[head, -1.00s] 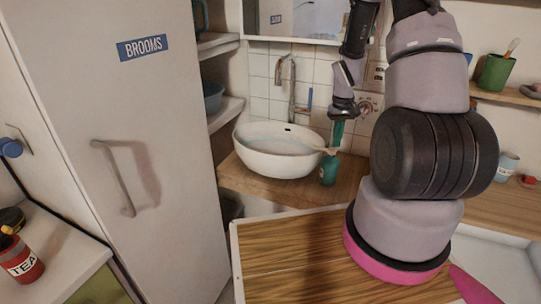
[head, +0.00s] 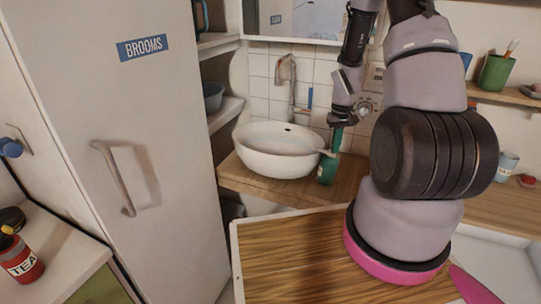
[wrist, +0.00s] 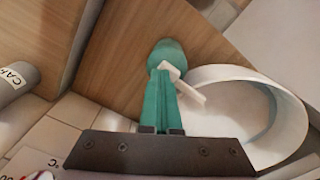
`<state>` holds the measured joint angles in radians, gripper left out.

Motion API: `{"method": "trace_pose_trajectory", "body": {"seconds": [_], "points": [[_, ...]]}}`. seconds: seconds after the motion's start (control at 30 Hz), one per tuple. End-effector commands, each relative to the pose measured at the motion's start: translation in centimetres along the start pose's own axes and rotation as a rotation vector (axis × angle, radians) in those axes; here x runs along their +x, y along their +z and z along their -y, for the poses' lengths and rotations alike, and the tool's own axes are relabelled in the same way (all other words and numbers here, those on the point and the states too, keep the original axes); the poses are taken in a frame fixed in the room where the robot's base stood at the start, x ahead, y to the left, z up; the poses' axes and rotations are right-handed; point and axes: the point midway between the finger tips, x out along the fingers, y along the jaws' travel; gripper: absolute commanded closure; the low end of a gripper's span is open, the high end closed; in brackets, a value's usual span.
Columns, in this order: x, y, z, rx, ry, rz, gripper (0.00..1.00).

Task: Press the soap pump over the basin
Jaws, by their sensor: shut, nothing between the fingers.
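The soap bottle (head: 326,172) is teal with a pale pump head (head: 328,153), and stands on the wooden counter just right of the white basin (head: 270,160). Its spout points left toward the basin rim. My gripper (head: 336,149) is shut and empty, pointing down with its teal fingertips at the top of the pump head. In the wrist view the shut fingers (wrist: 163,75) reach the pale pump head (wrist: 170,69), above the bottle (wrist: 168,50). The spout reaches toward the basin (wrist: 292,108). The fingers partly hide the pump head, so exact contact is hard to tell.
A tap (head: 289,85) rises behind the basin. The tall brooms cupboard (head: 120,190) stands at the left, and open shelves (head: 225,112) lie beside the basin. A wooden worktop (head: 290,250) is in front. A labelled grey can (wrist: 14,82) lies at the wrist view's left.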

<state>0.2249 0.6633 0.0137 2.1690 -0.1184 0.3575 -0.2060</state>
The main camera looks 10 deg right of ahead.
Motion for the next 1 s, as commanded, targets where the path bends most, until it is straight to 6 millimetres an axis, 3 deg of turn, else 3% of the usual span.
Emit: {"method": "trace_pose_trajectory", "body": {"seconds": [0.6,1.0], "points": [[-2.5,0.0,0.0,-0.001,0.0,0.0,1.0],[-2.6,0.0,0.0,-0.001,0.0,0.001,1.0]]}}
